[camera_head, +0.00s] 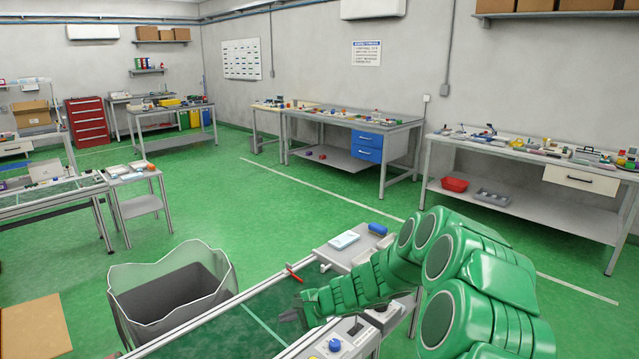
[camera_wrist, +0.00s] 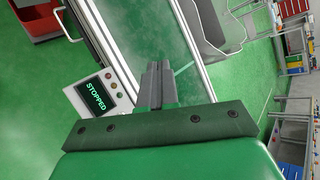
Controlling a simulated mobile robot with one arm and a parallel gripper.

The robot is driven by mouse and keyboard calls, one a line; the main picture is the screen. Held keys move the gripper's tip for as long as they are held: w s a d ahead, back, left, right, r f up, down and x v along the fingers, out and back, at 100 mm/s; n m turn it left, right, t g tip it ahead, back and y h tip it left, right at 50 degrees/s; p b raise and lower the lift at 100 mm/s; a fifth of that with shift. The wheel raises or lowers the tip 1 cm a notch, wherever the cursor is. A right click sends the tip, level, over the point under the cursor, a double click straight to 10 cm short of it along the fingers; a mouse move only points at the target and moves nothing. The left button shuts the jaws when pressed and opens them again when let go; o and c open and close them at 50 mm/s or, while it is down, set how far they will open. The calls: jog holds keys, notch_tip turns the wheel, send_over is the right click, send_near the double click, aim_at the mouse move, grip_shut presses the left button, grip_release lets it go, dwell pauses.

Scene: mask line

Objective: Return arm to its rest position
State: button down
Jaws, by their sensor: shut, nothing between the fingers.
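My green arm reaches in from the right side of the head view and extends left over a conveyor line. My gripper (camera_head: 291,314) is at the arm's left end, above the green belt (camera_head: 222,338). In the wrist view my gripper (camera_wrist: 156,70) shows its two dark fingers pressed together, with nothing between them. The belt also shows beyond the fingers in the wrist view (camera_wrist: 150,28). A small panel (camera_wrist: 97,94) beside the line reads "STOPPED".
A grey bin with a clear liner (camera_head: 170,290) stands left of the line. Cluttered workbenches line the walls. Green floor between is mostly clear.

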jog(key=s+d+r+n+g+h, duration=0.15)
jog(key=s+r+n+g, duration=0.45)
jog(key=s+r, duration=1.2)
jog(key=s+d+n+h, duration=0.2)
jog(key=s+d+h, duration=0.2)
jog(key=s+d, duration=0.7)
jog(key=s+d+r+n+h, duration=0.1)
jog(key=s+d+h, duration=0.3)
jog(key=s+d, duration=0.7)
jog(key=s+n, duration=0.1)
jog(key=s, duration=0.5)
jog(key=shift+s+r+n+t+h, duration=0.25)
jog(key=shift+s+n+t+h, duration=0.05)
jog(key=shift+s+t+h, duration=0.1)
